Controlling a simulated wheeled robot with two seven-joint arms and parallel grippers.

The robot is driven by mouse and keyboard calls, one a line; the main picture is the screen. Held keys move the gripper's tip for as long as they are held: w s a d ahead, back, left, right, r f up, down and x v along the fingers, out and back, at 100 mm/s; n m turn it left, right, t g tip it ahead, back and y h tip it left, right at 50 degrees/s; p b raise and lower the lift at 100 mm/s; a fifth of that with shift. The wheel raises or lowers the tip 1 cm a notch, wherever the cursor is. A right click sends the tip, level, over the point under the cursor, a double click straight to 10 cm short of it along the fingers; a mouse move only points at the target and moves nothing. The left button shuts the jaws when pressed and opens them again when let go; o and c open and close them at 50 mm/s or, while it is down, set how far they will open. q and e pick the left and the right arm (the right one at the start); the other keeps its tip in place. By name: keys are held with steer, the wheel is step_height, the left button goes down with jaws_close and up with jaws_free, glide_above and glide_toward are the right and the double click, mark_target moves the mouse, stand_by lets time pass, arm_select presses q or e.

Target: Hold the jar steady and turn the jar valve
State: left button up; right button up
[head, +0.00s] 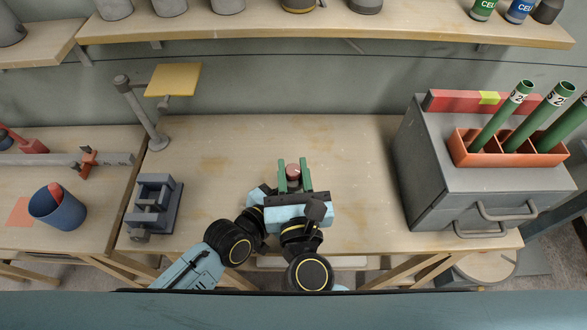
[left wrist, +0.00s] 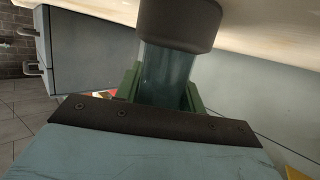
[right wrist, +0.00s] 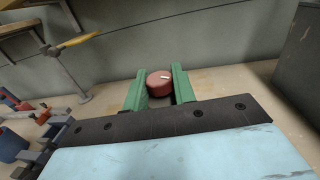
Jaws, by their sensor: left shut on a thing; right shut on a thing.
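The jar (left wrist: 168,66) is clear bluish glass with a dark end piece, seen in the left wrist view. My left gripper (left wrist: 162,92) is shut on the glass. In the head view, the jar and left fingers are mostly hidden beneath my right gripper.
A grey cabinet (head: 430,190) stands at the right, bearing an orange rack (head: 495,158) of green tubes. A grey vise-like fixture (head: 155,205) and a post with a yellow plate (head: 173,80) stand at the left. The bench (head: 350,150) around the grippers is clear.

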steer(key=shift+m+h, duration=0.9)
steer(key=shift+h, duration=0.5)
steer(key=o, duration=1)
